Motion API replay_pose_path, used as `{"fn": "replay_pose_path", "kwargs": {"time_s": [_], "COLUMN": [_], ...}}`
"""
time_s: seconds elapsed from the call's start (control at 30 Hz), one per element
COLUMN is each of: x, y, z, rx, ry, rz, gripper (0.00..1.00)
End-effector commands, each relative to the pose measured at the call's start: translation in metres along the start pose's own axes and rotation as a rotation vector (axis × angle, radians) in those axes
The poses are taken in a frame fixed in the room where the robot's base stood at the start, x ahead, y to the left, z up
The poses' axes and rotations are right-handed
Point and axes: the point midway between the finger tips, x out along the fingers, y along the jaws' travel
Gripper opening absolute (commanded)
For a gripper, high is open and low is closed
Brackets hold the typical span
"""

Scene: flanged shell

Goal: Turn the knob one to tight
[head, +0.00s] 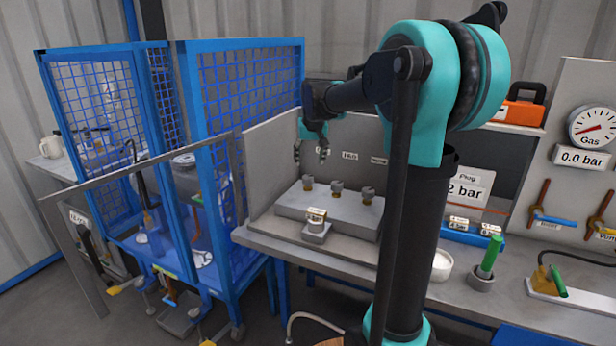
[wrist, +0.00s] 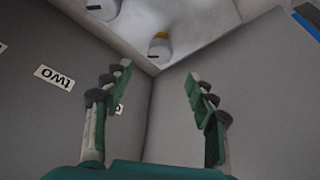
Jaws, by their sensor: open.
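Three small brass-and-grey knobs stand in a row on a grey block (head: 318,207): a left knob (head: 308,183), a middle knob (head: 337,187) and a right knob (head: 368,193). A label "TWO" (head: 349,155) is on the panel behind the middle one; the label to its left is partly hidden by my gripper. My gripper (head: 310,153) is open and empty, above the left knob and apart from it. In the wrist view, my open fingers (wrist: 158,72) frame a panel corner; a knob with a yellowish ring (wrist: 160,46) shows beyond them. Which setting each knob has is too small to tell.
Grey panels (head: 272,165) stand behind and left of the knob block. A small labelled block (head: 316,226) sits in front of it. A blue mesh cage (head: 245,95) stands to the left. A white bowl (head: 442,265) and a green-handled tool (head: 490,257) are to the right.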

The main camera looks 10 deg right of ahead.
Motion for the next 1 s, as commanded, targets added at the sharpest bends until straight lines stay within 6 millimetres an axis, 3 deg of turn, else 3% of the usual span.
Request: {"fn": "replay_pose_path", "kwargs": {"time_s": [0.2, 0.43, 0.6, 0.9, 1.0], "x": [0.044, 0.077, 0.087, 0.089, 0.088], "y": [0.0, 0.0, 0.0, 0.0, 0.0], "z": [0.0, 0.0, 0.0, 0.0, 0.0], "rx": [0.0, 0.0, 0.0, 0.0, 0.0], "ry": [0.0, 0.0, 0.0, 0.0, 0.0], "rz": [0.0, 0.0, 0.0, 0.0, 0.0], "gripper": [0.57, 0.57, 0.57, 0.57, 0.45]}}
